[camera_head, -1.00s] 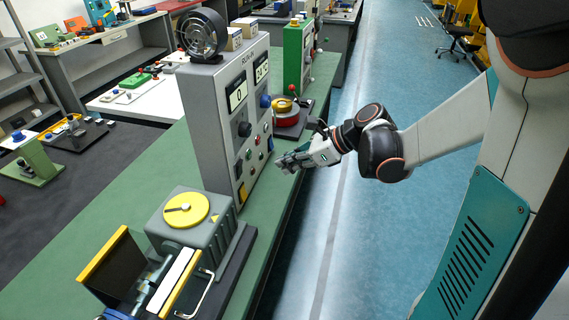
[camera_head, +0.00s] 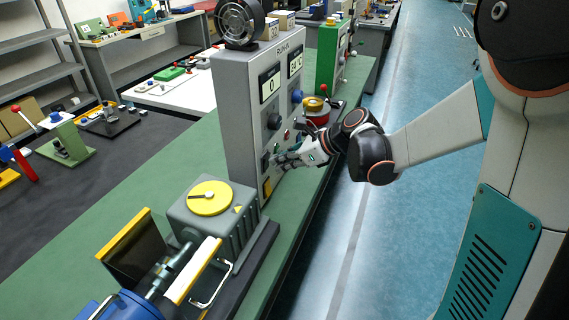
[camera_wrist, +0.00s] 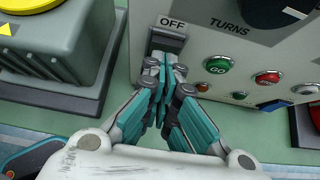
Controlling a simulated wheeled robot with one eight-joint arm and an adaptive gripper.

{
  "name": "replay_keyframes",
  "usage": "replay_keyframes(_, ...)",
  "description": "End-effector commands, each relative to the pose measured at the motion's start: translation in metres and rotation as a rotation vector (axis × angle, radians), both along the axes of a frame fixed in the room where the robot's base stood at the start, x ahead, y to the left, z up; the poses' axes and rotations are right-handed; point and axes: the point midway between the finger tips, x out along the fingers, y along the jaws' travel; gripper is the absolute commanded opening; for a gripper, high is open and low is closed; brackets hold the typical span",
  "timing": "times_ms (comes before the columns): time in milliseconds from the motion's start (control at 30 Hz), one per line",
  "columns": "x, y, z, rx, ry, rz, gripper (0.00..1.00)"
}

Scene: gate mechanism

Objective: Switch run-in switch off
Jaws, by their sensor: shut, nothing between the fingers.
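The grey run-in panel (camera_head: 238,120) stands upright on the green bench in the head view, with two displays on its face. In the wrist view, a dark switch (camera_wrist: 168,40) sits on the panel under a label reading OFF. My gripper (camera_wrist: 163,62) is shut and empty, its fingertips right by the lower edge of this switch. The fingers hide the area below it, and I cannot tell whether they touch it. In the head view my gripper (camera_head: 277,161) is at the lower part of the panel face. The switch's position is hard to tell.
A green button (camera_wrist: 217,65), a red button (camera_wrist: 267,77) and a dark TURNS knob (camera_wrist: 277,10) are right of the switch. A grey gearbox with a yellow disc (camera_head: 210,198) stands close to the panel's near side. The blue floor aisle (camera_head: 370,240) is free.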

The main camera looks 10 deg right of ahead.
Motion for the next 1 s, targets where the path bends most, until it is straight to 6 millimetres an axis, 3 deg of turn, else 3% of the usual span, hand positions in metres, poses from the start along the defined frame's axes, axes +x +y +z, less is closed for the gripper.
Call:
replay_keyframes(333,0.006,0.010,0.010,-0.084,0.064,0.005,0.00)
replay_keyframes(600,0.005,0.007,0.005,-0.076,0.060,0.002,0.00)
replay_keyframes(1000,0.005,0.007,0.020,-0.076,0.060,0.002,0.00)
